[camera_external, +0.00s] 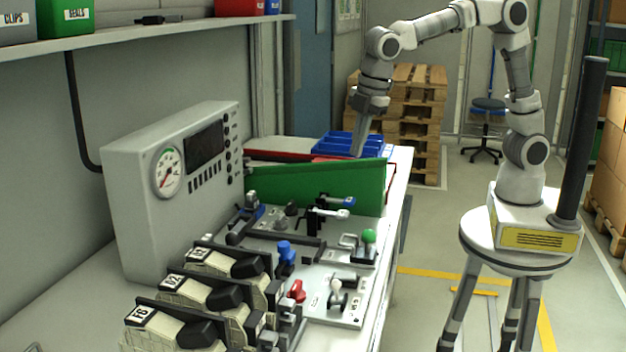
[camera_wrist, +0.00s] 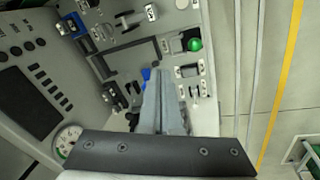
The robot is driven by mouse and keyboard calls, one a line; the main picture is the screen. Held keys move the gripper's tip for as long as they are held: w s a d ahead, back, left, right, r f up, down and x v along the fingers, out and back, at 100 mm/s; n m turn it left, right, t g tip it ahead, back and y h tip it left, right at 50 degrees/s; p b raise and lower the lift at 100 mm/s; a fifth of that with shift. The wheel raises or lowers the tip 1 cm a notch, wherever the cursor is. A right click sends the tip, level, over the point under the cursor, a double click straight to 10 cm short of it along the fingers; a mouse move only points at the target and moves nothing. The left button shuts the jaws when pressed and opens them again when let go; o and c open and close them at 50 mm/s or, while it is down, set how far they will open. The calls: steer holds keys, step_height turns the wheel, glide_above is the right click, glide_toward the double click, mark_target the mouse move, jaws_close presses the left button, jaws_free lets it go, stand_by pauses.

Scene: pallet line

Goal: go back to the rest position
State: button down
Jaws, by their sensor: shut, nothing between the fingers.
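My gripper (camera_external: 356,152) hangs from my raised arm over the far part of the bench, pointing down. Its tips are close to the top edge of a green panel (camera_external: 315,187), which may hide their very ends. In the wrist view my gripper (camera_wrist: 157,75) shows its fingers together with nothing between them. Below them lies the grey fixture board (camera_wrist: 208,108), with a green knob (camera_wrist: 194,44) to the right of the fingers and a blue knob (camera_wrist: 146,74) beside the tips.
A grey gauge box (camera_external: 130,200) stands at the left of the bench. Blue trays (camera_external: 345,146) lie behind the green panel. Several levers and clamps (camera_external: 337,295) rise from the board. Stacked pallets (camera_external: 415,110) stand beyond.

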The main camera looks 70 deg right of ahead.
steer(key=s+d+r+m+t, duration=0.1)
steer(key=s+d+r+m, duration=0.3)
steer(key=d, duration=0.6)
steer(key=s+d+f+m+t+p, duration=0.1)
steer(key=s+d+m+t, duration=0.1)
steer(key=s+d+m, duration=0.7)
steer(key=s+d, duration=0.6)
steer(key=shift+s, duration=0.2)
steer(key=c, duration=1.5)
jaws_free()
steer(key=shift+c, duration=0.2)
